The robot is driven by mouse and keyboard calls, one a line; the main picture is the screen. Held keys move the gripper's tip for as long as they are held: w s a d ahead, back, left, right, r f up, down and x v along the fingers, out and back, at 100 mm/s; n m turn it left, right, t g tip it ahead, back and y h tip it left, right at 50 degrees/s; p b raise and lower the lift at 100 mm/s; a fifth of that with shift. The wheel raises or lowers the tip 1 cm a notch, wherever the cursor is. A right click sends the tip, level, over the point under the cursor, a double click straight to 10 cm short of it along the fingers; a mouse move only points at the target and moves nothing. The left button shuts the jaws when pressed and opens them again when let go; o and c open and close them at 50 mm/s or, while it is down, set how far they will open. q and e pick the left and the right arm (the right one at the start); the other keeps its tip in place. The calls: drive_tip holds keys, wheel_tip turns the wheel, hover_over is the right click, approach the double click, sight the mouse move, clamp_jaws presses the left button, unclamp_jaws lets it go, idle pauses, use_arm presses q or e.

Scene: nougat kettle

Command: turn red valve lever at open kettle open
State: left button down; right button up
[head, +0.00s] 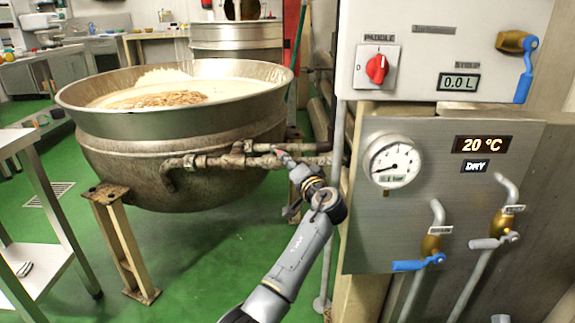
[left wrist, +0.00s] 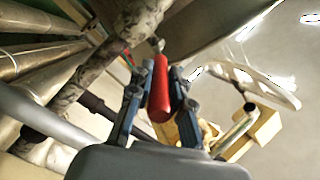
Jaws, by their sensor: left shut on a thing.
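The open kettle (head: 190,150) is a large metal bowl of pale mix with brown pieces on top. Rusty pipes (head: 225,160) run along its near right side. The red valve lever (left wrist: 160,88) shows in the left wrist view as a red handle on a small metal stem by a worn pipe. My left gripper (left wrist: 158,82) has its two fingers on either side of the handle, shut on it. In the head view this gripper (head: 287,160) is at the pipes, and it largely hides the lever. My right gripper is not in view.
A red paddle knob (head: 376,68) is on the white box above. A metal table (head: 25,200) is at the left. Green floor is clear below the kettle.

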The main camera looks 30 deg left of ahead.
use_arm(q)
drive_tip(key=c, duration=1.2)
unclamp_jaws()
drive_tip(key=v, duration=1.2)
